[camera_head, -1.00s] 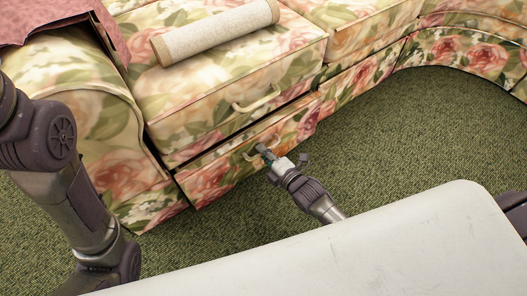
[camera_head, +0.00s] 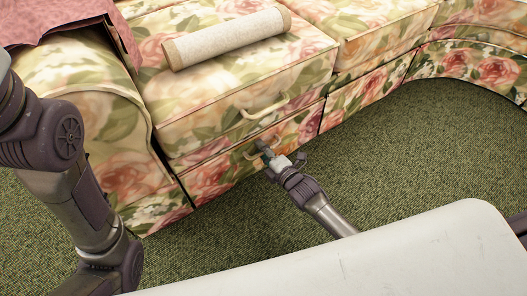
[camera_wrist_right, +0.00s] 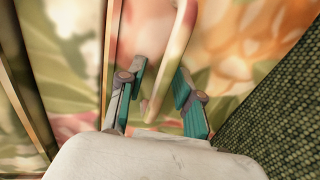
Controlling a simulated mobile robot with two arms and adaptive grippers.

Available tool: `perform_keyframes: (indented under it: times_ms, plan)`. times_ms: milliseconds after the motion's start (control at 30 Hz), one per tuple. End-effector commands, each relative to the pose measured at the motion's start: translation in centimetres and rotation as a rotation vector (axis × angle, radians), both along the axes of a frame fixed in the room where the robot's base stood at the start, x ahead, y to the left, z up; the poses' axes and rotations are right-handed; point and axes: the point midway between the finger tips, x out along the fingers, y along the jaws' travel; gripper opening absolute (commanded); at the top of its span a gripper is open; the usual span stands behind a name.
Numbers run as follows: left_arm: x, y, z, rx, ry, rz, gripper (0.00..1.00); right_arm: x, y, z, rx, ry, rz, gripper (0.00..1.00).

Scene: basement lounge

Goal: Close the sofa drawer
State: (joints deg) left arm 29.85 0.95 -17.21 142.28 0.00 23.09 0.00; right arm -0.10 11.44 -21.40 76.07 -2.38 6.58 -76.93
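The sofa drawer (camera_head: 215,177) is the low floral front under the left seat of the sofa, and it looks nearly flush with the sofa base. Its pale curved handle (camera_head: 251,154) is partly hidden by my right gripper (camera_head: 268,154), which is at the drawer front. In the right wrist view, the teal-tipped fingers of my right gripper (camera_wrist_right: 160,88) stand apart on either side of the handle (camera_wrist_right: 177,50). I cannot tell whether they touch it. My left arm shows at the left of the head view, but its gripper is out of frame.
A second handle (camera_head: 265,106) is on the seat front above the drawer. A rolled beige bolster (camera_head: 228,38) lies on the seat, and a pink cloth (camera_head: 60,20) covers the armrest's back. Green carpet (camera_head: 400,150) is open to the right.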

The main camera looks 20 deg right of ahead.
Motion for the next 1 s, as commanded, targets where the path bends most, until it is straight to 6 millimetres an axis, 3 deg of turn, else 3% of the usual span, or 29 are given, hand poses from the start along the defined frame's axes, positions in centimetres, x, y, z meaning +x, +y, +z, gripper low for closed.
perform_keyframes:
  times_ms: [367, 800, 1000]
  plan:
    - [0.1, 0.0, -0.1, 0.000, 0.004, 0.001, 0.40, -0.7, -0.2, 0.0, 0.000, 0.001, 0.001, 0.39]
    - [0.1, 0.0, -0.1, 0.001, 0.003, 0.000, 0.40, -8.4, -2.9, 1.6, 0.000, 0.003, 0.003, 0.39]
    - [0.1, 0.0, 0.0, 0.001, 0.003, 0.000, 0.40, -10.6, -3.8, 2.2, -0.001, 0.002, 0.002, 0.39]
